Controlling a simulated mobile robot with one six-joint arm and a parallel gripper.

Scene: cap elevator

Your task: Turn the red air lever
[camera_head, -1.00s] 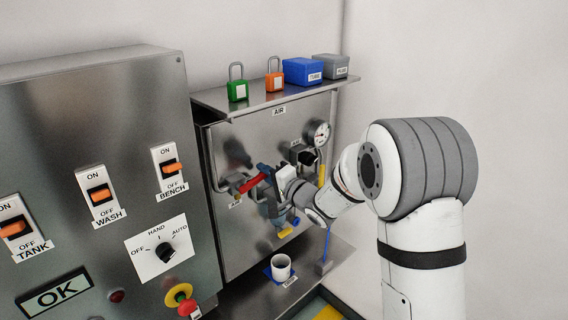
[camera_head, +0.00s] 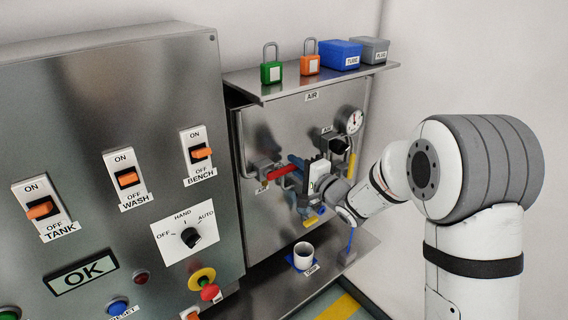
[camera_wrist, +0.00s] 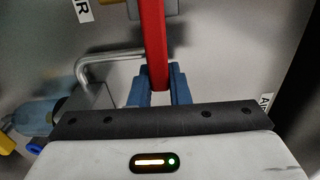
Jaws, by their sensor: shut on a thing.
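The red air lever (camera_head: 281,172) sits on the steel air panel below the shelf. It points sideways from a grey valve fitting toward my gripper (camera_head: 298,166). In the wrist view the lever (camera_wrist: 154,38) is a long red bar that comes down from the top edge. My gripper's blue fingers (camera_wrist: 160,88) are shut on the lever's near end, one on each side. The tip of the lever is partly hidden between the fingers.
A pressure gauge (camera_head: 351,120) is right of my gripper. Green (camera_head: 271,72) and orange (camera_head: 310,64) padlocks and two boxes stand on the shelf above. A white cup (camera_head: 304,254) stands on the lower ledge. A switch cabinet (camera_head: 110,90) is at the left.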

